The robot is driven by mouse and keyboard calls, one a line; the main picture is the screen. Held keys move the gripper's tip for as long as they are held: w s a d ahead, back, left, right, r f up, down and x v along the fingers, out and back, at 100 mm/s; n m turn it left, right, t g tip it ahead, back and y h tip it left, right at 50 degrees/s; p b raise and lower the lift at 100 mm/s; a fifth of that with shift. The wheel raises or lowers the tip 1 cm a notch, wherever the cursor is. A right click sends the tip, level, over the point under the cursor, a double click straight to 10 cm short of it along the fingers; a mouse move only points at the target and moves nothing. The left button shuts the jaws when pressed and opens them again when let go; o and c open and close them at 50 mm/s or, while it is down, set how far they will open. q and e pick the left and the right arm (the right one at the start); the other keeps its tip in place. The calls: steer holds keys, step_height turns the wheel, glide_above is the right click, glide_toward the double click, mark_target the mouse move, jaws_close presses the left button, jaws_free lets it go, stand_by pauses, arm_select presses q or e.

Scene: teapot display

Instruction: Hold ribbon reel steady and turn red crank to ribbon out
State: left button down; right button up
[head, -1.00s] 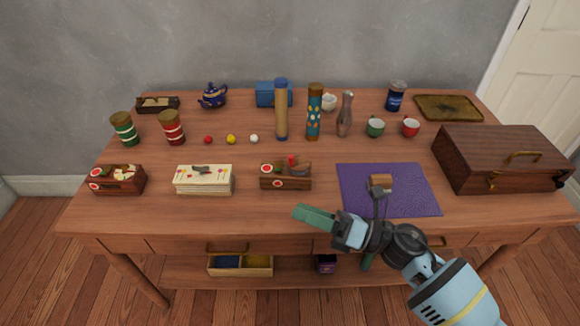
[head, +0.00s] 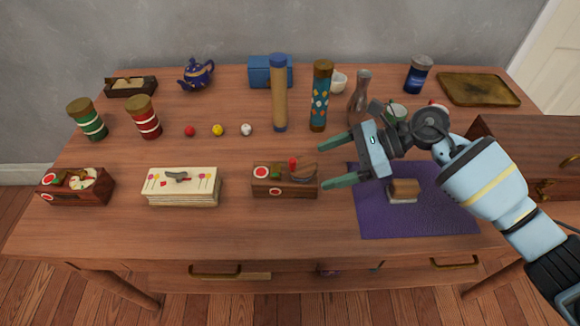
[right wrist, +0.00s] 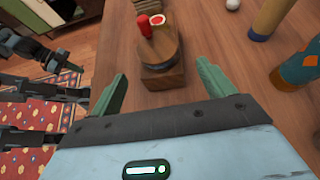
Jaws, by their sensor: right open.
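A small dark wooden box (head: 268,185) with a red knob (head: 292,163) on top and red-and-white round marks stands at the table's front middle. I take it for the ribbon reel and its red crank. In the right wrist view the box (right wrist: 163,77) lies ahead between the fingers, with the red knob (right wrist: 143,28) at its far end and a dark rounded part on top. My right gripper (head: 326,161) is open and empty, just right of the box, fingers pointing left at it. No ribbon is clearly visible. My left gripper does not show in the head view.
A cream decorated box (head: 181,192) stands left of the reel box. A purple mat (head: 440,215) with a small wooden block (head: 404,190) lies right, under my right arm. Tall blue-capped (head: 279,95) and patterned (head: 321,95) cylinders stand behind. The table front is clear.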

mark_target(290, 178)
steer(key=shift+w+f, duration=0.15)
steer(key=shift+f, duration=0.1)
steer(key=shift+a, duration=0.3)
steer(key=b+x, duration=0.1)
steer(key=x, duration=0.6)
steer(key=shift+a+f+b, duration=0.1)
steer(key=shift+f+b, duration=0.05)
steer(key=shift+b, duration=0.15)
steer(key=shift+b+x, duration=0.35)
steer(key=shift+x, duration=0.55)
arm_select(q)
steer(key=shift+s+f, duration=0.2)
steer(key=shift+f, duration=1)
arm_select(e)
steer(key=shift+a, duration=0.1)
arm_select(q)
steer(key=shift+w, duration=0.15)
arm_select(e)
steer(key=shift+c, duration=0.2)
